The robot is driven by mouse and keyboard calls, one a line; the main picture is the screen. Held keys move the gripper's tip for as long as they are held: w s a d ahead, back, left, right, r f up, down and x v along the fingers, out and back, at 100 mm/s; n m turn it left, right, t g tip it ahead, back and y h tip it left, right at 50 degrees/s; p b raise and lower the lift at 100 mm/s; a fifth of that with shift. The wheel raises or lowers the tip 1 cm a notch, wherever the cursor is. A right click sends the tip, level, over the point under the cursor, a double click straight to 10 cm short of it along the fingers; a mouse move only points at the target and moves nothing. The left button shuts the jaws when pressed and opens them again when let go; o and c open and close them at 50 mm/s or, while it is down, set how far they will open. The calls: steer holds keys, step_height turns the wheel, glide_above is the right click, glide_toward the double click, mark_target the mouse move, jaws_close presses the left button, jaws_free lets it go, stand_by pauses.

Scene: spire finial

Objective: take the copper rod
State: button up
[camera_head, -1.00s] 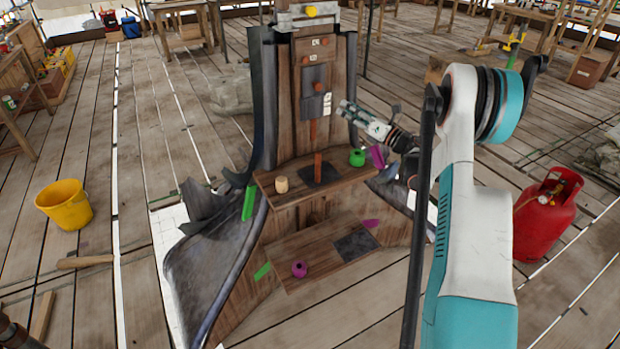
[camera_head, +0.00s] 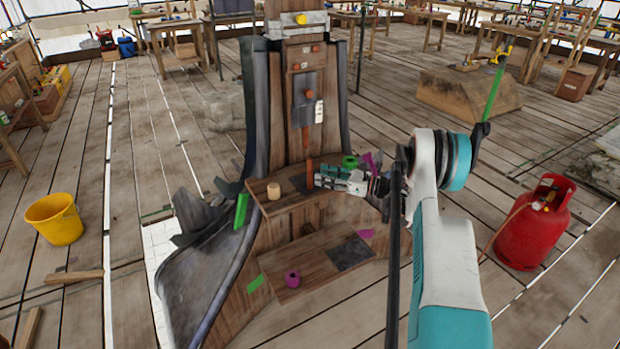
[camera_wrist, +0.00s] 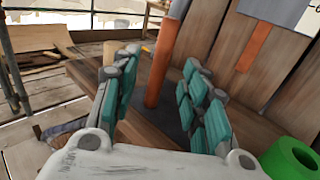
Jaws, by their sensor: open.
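The copper rod (camera_head: 309,160) stands upright at the dark square on the upper wooden shelf (camera_head: 290,207), in front of the tall back board. It also shows in the wrist view (camera_wrist: 161,60), where it appears between my gripper's fingers. My gripper (camera_head: 319,178) is level and open, its fingertips just right of the rod's lower part in the head view. The teal-padded fingers stand apart in the wrist view (camera_wrist: 160,80), with no visible contact with the rod. I cannot tell how deep the rod sits between them.
A green ring (camera_head: 350,162) is close beside my gripper, with a magenta piece (camera_head: 368,162) behind it. A wooden cylinder (camera_head: 273,191) stands left on the shelf. A magenta ring (camera_head: 292,278) sits on the lower step. A red gas bottle (camera_head: 535,225) is at the right.

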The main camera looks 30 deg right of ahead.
mark_target(310, 169)
steer(key=shift+r+b+x, duration=0.2)
steer(key=shift+b+x, duration=0.2)
steer(key=shift+x, duration=0.6)
steer(key=shift+r+b+x, duration=0.2)
steer(key=shift+b+x, duration=0.15)
steer(key=shift+x, duration=0.7)
steer(key=shift+r+b+x, duration=0.2)
steer(key=shift+b+x, duration=0.2)
steer(key=shift+x, duration=0.6)
steer(key=shift+d, duration=0.1)
steer(key=shift+r, duration=0.1)
jaws_close()
